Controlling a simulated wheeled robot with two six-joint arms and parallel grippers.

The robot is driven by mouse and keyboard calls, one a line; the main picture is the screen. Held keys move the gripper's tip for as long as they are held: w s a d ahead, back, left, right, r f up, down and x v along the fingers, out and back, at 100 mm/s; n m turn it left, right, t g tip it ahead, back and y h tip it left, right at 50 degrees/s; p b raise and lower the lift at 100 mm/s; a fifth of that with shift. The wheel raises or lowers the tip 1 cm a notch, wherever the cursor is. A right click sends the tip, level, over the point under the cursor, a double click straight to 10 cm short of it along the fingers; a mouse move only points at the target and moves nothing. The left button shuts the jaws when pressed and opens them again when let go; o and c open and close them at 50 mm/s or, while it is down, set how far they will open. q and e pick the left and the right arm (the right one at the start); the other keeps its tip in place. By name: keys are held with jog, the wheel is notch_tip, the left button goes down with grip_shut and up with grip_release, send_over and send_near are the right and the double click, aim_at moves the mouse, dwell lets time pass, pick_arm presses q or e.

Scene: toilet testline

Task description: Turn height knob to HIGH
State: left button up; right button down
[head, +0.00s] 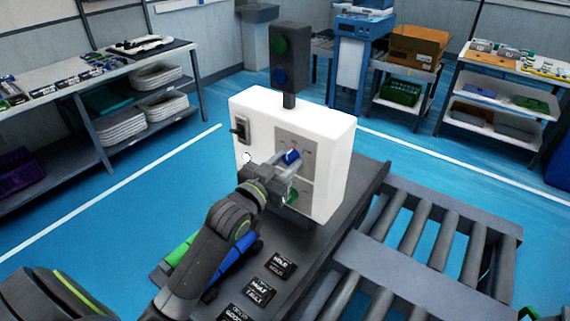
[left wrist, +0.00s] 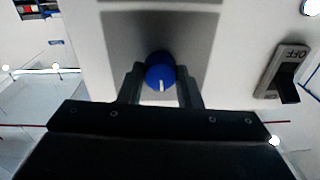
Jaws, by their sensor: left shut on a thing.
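The blue height knob (head: 291,157) sits on the front panel of a white control box (head: 330,150). In the left wrist view the knob (left wrist: 160,74) is round with a pale pointer line towards the bottom of the picture. My left gripper (head: 284,168) is at the panel, its fingers on both sides of the knob and shut on it. The fingers also show in the left wrist view (left wrist: 160,88). The panel's labels are too small to read. A green knob (head: 290,196) lies lower on the panel, partly hidden by my gripper. My right gripper is not in view.
An OFF-marked switch (left wrist: 287,72) is beside the panel; it shows on the box's left in the head view (head: 240,129). A dark post with green and blue lights (head: 289,62) stands behind the box. Label plates (head: 271,263) lie in front; a roller conveyor (head: 420,245) is right.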

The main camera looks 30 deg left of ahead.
pick_arm(q)
jog(key=m+b, duration=0.1)
jog(key=m, duration=0.4)
jog(key=shift+f+m+b, duration=0.15)
jog(key=shift+m+b, duration=0.25)
jog(key=m+h+b, duration=0.1)
jog(key=m+b, duration=0.2)
jog(key=m, duration=0.3)
jog(key=shift+a+m, duration=0.1)
jog(key=shift+m, duration=0.3)
jog(key=o, duration=1)
jog(key=shift+s, duration=0.1)
